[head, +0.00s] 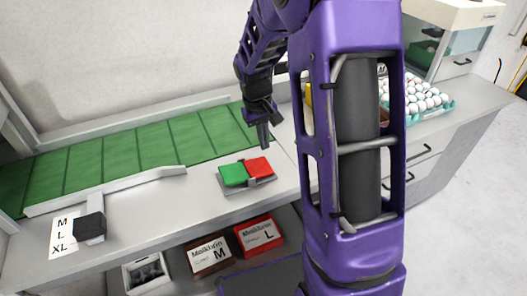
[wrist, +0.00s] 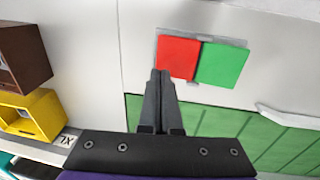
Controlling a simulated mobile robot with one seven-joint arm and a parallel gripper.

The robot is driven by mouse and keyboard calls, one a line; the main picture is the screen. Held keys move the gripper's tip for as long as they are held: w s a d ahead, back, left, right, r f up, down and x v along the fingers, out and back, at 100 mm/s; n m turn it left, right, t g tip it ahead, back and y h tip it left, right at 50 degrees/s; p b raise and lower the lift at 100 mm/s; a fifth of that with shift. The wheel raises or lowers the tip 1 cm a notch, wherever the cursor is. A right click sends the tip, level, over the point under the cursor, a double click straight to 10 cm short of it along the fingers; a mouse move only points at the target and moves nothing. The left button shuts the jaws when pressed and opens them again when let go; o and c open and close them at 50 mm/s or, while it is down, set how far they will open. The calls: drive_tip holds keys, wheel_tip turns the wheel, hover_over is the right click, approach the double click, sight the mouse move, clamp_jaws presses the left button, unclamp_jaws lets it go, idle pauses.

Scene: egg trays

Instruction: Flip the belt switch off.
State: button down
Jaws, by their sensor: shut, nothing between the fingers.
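The belt switch has a red half (head: 258,167) and a green half (head: 233,174) side by side on a grey plate on the counter, in front of the green belt (head: 135,150). In the wrist view the red half (wrist: 178,57) is left of the green half (wrist: 221,64). I cannot tell which half is pressed down. My gripper (head: 263,136) is shut and empty, pointing down above the belt side of the switch. In the wrist view its fingertips (wrist: 160,74) appear at the lower left corner of the red half; contact cannot be told.
A light guide bar (head: 110,189) runs along the belt's near edge. A black block (head: 90,226) stands by a size label card (head: 62,238) at left. A tray of eggs (head: 425,113) is at right, behind my arm.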

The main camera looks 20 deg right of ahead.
wheel_tip(320, 180, up, 7)
drive_tip(key=shift+w+d+r, duration=0.15)
drive_tip(key=shift+d, duration=0.2)
idle(0.3)
